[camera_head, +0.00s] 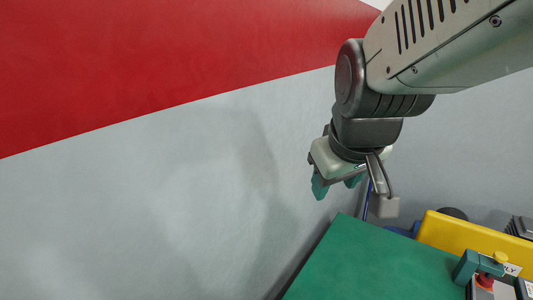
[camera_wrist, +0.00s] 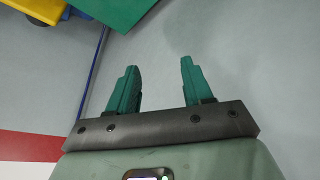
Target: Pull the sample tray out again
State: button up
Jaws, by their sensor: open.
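My gripper (camera_head: 336,185) hangs from my arm in the upper right of the head view, in front of a grey surface and above the far corner of the green top. In the wrist view its two teal fingers (camera_wrist: 158,65) are spread apart, with nothing between them. I cannot make out the sample tray in either view.
A green tabletop (camera_head: 365,265) fills the lower right of the head view, its visible part bare. A yellow object (camera_head: 470,237) lies at its right. A small device (camera_head: 486,278) with a teal bracket and red and yellow parts is cut off at the edge.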

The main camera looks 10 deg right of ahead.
jog(key=w+d+f+m+g+h, duration=0.1)
jog(key=w+d+f+m, duration=0.15)
jog(key=d, duration=0.55)
jog(key=w+d+f+m, duration=0.1)
jog(key=d+f+m, duration=0.25)
jog(key=d, duration=0.45)
jog(key=w+d+f+m+g+h, duration=0.1)
jog(key=d+f+m, duration=0.25)
jog(key=d, duration=0.45)
jog(key=s+d+f+m+g+h, duration=0.15)
jog(key=s+d+f+m, duration=0.35)
jog(key=s+d+f, duration=0.55)
jog(key=s+d+f+m+g+y, duration=0.15)
jog(key=s+d+f+m, duration=0.55)
jog(key=d, duration=0.7)
jog(key=shift+n+g+h, duration=0.4)
jog(key=shift+n+h, duration=0.1)
jog(key=shift+n, duration=0.35)
jog(key=x, duration=0.3)
jog(key=w+x, duration=0.1)
jog(key=x, duration=0.6)
jog(key=shift+w+f, duration=0.2)
jog(key=shift+f, duration=0.15)
grip_shut()
